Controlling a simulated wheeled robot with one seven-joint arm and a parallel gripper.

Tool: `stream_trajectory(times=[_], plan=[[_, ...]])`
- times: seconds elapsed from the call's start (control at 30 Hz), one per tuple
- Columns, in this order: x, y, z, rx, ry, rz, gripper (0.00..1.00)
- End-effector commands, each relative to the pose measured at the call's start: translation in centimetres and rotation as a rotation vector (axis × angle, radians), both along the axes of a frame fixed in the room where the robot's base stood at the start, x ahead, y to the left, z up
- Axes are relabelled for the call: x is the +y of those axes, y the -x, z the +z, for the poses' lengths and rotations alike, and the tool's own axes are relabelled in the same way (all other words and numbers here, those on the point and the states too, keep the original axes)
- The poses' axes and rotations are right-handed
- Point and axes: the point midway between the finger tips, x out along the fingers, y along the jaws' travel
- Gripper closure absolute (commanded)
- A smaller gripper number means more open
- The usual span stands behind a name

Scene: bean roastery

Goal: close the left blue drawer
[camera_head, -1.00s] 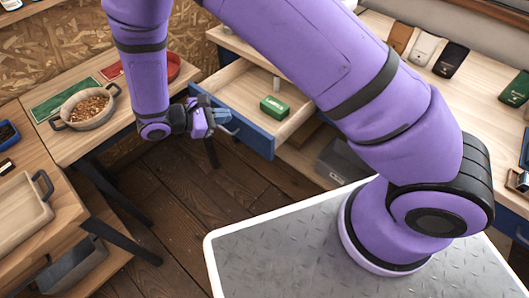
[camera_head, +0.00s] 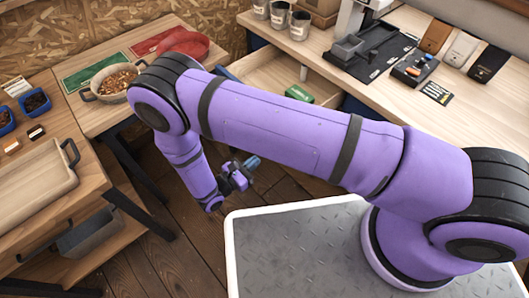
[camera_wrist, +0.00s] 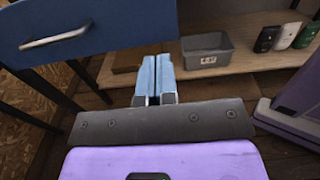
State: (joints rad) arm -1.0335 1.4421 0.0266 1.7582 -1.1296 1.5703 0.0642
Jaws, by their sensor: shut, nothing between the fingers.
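The left blue drawer stands pulled out under the counter; its pale wooden inside (camera_head: 268,74) shows in the head view, with a green box (camera_head: 299,94) in it. My arm hides most of its front there. In the wrist view the blue drawer front (camera_wrist: 110,22) with its metal handle (camera_wrist: 55,38) fills the upper left. My gripper (camera_head: 252,163) is shut and empty, over the floor in front of the drawer. In the wrist view its blue fingers (camera_wrist: 155,78) lie together, to the right of the handle and apart from it.
A grey labelled bin (camera_wrist: 208,57) sits on a lower shelf beside several pouches. The counter (camera_head: 395,105) carries a scale-like device, cups and pouches. The floor around my gripper is clear.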

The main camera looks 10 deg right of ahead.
Motion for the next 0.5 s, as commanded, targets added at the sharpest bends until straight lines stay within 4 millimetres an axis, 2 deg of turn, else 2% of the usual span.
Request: stream_trajectory(times=[0.5], plan=[[-7.8, -5.2, 0.1, 0.001, 0.001, -0.006, 1.00]])
